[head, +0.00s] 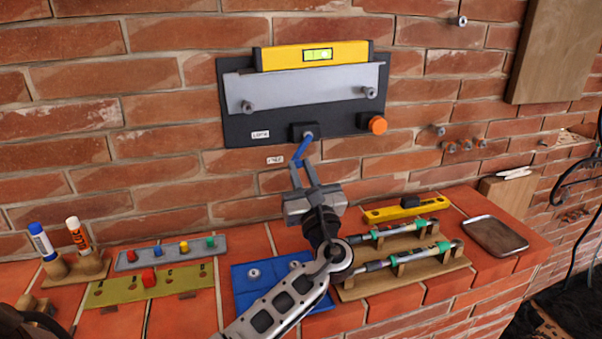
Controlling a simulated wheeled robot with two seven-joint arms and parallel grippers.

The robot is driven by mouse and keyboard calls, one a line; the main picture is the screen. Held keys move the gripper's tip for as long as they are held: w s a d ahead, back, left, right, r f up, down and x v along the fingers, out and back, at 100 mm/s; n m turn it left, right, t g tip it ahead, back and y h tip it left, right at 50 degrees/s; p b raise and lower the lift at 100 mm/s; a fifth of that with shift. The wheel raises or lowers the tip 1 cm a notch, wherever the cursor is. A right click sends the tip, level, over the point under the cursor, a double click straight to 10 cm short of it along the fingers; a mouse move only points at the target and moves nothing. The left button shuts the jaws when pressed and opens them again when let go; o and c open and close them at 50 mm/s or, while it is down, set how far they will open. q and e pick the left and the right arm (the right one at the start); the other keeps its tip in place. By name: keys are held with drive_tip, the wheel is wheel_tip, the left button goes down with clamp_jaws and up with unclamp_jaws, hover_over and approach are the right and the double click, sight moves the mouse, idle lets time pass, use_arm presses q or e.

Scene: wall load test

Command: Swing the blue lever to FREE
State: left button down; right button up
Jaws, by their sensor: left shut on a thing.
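The blue lever (303,148) hangs from a black pivot block at the bottom of a dark panel (238,130) on the brick wall. It tilts down and to the left. A white label (261,134) lies left of the pivot, and a second label (275,160) lower down; their lettering is too small to read surely. My left gripper (301,168) is below the panel, its fingers pointing up and shut on the lower end of the lever. The fingers partly hide that end. My right gripper is not in view.
A yellow level (345,48) rests on a grey bracket (305,88) above the lever. An orange knob (377,125) sits right of it. On the brick ledge are a blue plate (243,300), marker pens (41,240), a yellow bar (385,213) and tools on a wooden rack (440,273).

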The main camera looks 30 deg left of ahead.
use_arm(q)
drive_tip(key=n+b, duration=0.1)
drive_tip(key=n+g+b, duration=0.1)
drive_tip(key=n, duration=0.1)
drive_tip(key=w+d+n+g+y+b, duration=0.1)
drive_tip(key=shift+f+n+b, duration=0.3)
drive_tip(key=shift+b, duration=0.1)
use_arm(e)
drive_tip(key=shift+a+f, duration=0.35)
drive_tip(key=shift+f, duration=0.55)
use_arm(q)
drive_tip(key=c, duration=1.4)
unclamp_jaws()
drive_tip(key=shift+o, duration=0.2)
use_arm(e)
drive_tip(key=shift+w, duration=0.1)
